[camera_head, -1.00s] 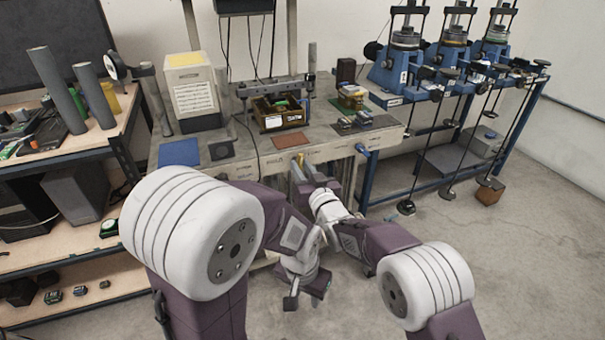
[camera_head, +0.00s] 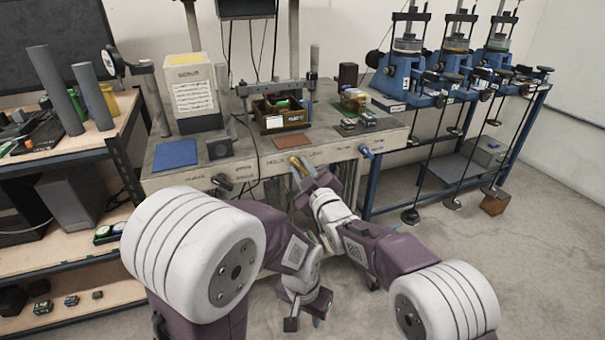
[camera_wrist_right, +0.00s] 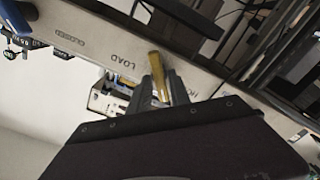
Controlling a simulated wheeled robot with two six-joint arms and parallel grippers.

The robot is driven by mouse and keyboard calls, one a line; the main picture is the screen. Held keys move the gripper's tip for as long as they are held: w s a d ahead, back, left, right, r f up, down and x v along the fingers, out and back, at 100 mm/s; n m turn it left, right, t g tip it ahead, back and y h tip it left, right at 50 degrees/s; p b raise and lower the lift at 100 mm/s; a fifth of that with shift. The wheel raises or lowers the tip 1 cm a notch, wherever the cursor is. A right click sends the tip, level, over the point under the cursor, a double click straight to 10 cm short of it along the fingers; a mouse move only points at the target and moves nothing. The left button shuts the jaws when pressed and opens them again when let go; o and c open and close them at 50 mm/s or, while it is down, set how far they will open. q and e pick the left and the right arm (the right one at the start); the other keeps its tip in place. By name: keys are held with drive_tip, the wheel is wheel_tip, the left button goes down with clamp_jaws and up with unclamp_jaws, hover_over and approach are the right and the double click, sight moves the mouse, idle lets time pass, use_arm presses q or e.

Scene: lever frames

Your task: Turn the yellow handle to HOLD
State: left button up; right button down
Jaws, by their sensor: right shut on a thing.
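The yellow handle (camera_head: 296,163) is at the front edge panel of the grey bench, with its tip tilted up and left in the head view. My right gripper (camera_head: 302,170) is shut on it. In the right wrist view the yellow handle (camera_wrist_right: 158,76) shows between the two dark fingers of my right gripper (camera_wrist_right: 160,88).
The bench (camera_head: 230,172) carries a wooden box (camera_head: 283,120), a blue mat (camera_head: 176,154) and small parts. A black knob (camera_head: 222,183) and a blue one (camera_head: 366,151) stick out of its front.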

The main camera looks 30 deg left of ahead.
drive_tip(key=shift+r+n, duration=0.1)
drive_tip(key=shift+n, duration=0.5)
drive_tip(key=c, duration=1.6)
unclamp_jaws()
drive_tip(key=shift+o, duration=1)
drive_tip(key=shift+w+a+f, duration=0.1)
drive_tip(key=shift+w+f, duration=0.1)
drive_tip(key=v, duration=0.9)
